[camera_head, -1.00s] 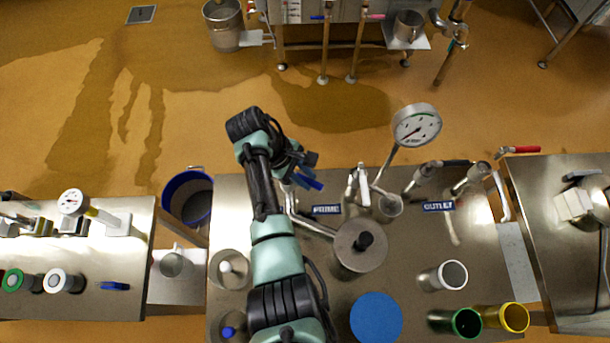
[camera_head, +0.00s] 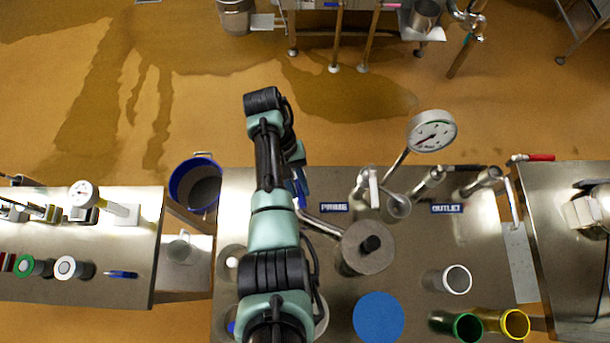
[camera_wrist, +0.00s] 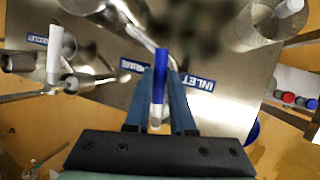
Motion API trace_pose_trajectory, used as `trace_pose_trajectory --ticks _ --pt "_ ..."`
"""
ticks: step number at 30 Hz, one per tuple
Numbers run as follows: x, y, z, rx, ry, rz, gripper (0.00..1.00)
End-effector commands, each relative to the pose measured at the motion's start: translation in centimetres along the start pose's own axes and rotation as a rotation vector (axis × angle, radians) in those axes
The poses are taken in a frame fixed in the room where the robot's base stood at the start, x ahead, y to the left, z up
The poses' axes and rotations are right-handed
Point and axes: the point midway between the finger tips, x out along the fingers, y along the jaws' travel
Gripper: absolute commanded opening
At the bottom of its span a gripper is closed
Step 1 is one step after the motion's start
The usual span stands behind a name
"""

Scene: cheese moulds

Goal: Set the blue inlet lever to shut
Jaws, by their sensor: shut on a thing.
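The blue inlet lever (camera_wrist: 160,62) stands between the two fingers of my gripper (camera_wrist: 161,76) in the wrist view, with its blue end showing past the fingertips. My gripper is shut on it. The INLET label (camera_wrist: 200,83) is just to the right of the fingers. In the head view a bit of blue (camera_head: 301,191) shows beside my arm, left of the PRIME label (camera_head: 334,208); my arm hides most of the lever and the gripper there. I cannot tell the lever's exact angle to its pipe.
A steel pipe (camera_head: 318,224) leads to a lidded round vessel (camera_head: 366,258). A white-handled valve (camera_head: 373,188) and a dial gauge (camera_head: 432,131) stand to the right. A blue-rimmed bucket (camera_head: 181,176) is on the floor left of the table.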

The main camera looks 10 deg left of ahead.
Motion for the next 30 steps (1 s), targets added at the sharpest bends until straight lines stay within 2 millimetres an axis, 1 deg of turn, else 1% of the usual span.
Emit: trace_pose_trajectory --ticks 1,6,12,27,28,30 --pt "-0.1 -0.2 -0.27 0.028 0.002 -0.014 0.0" --pt "-0.19 -0.58 -0.3 0.099 -0.013 -0.043 0.0" --pt "-0.3 -0.83 -0.3 0.145 -0.023 -0.063 0.0" --pt "-0.36 -0.91 -0.29 0.157 -0.026 -0.069 0.0" --pt "-0.36 -0.92 -0.29 0.157 -0.026 -0.069 0.27" --pt "-0.35 -0.9 -0.28 0.157 -0.026 -0.069 0.4"
